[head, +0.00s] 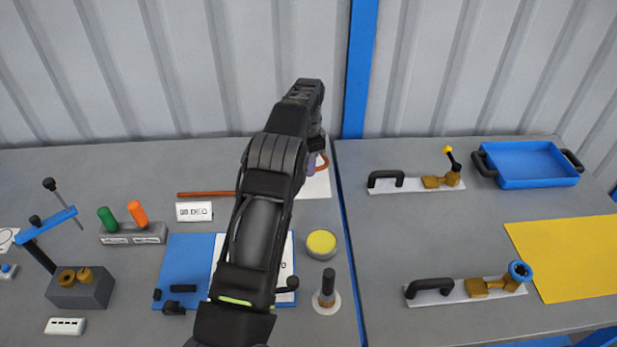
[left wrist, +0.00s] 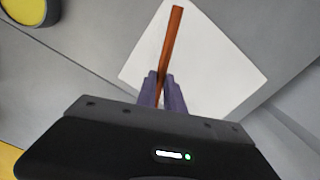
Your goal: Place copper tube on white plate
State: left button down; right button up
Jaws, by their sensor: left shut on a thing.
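The copper tube (left wrist: 172,40) is a thin reddish-brown rod between the purple fingers of my left gripper (left wrist: 164,90) in the left wrist view. The gripper is shut on it, and its far end sticks out beyond the fingertips, over the white plate (left wrist: 225,75). I cannot tell whether the tube touches the plate. In the head view the left gripper (head: 312,164) is at the back of the table, over the white plate (head: 318,188). My forearm and wrist hide much of the plate and tube there. My right gripper is not in view.
Another reddish-brown rod (head: 207,194) lies on the table left of my arm, behind a date sign (head: 194,211). A yellow-topped round tin (head: 321,243) and a black-handled stamp (head: 327,292) stand nearby. A blue post (head: 360,70) rises behind the plate.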

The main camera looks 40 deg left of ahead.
pick_arm(q)
jog(key=shift+f+b, duration=0.75)
jog(key=shift+f, duration=1.2)
jog(key=shift+f, duration=0.1)
jog(key=shift+f, duration=0.15)
jog(key=c, duration=1.5)
grip_release()
jog(key=shift+o, duration=0.2)
jog(key=shift+r, duration=0.5)
notch_tip(320, 180, up, 6)
jog(key=p, duration=0.3)
notch_tip(320, 180, up, 6)
jog(key=f, duration=0.1)
send_over(309, 184)
jog(key=shift+s+r, duration=0.1)
jog(key=shift+r, duration=0.15)
